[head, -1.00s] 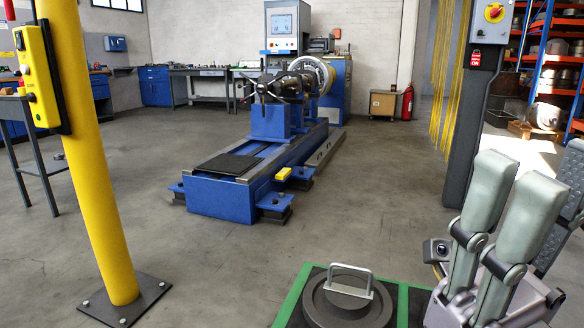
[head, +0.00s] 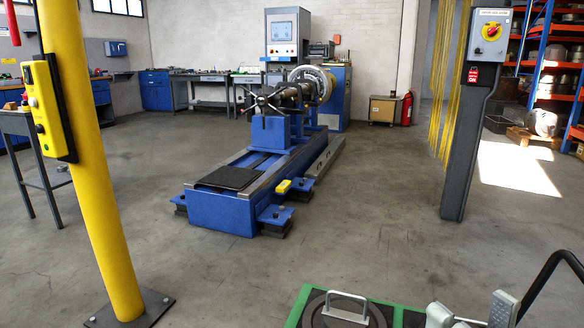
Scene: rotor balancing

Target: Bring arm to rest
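Light grey parts of my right gripper (head: 472,314) show at the bottom right edge, one with a textured pad. Most of it is cut off by the frame, and I cannot tell how far its fingers are apart or whether anything is between them. My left gripper is not in view. The blue balancing machine (head: 221,209) stands in the middle, with a rotor (head: 318,85) toward its back end. No gripper is near the machine.
A yellow post (head: 88,180) with a control box stands on the left. A dark isolator pillar (head: 460,150) stands on the right. A green-edged mat (head: 383,305) holds a dark round weight with a handle (head: 346,306) at the front. A black curved tube (head: 545,270) rises at bottom right. The floor between is clear.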

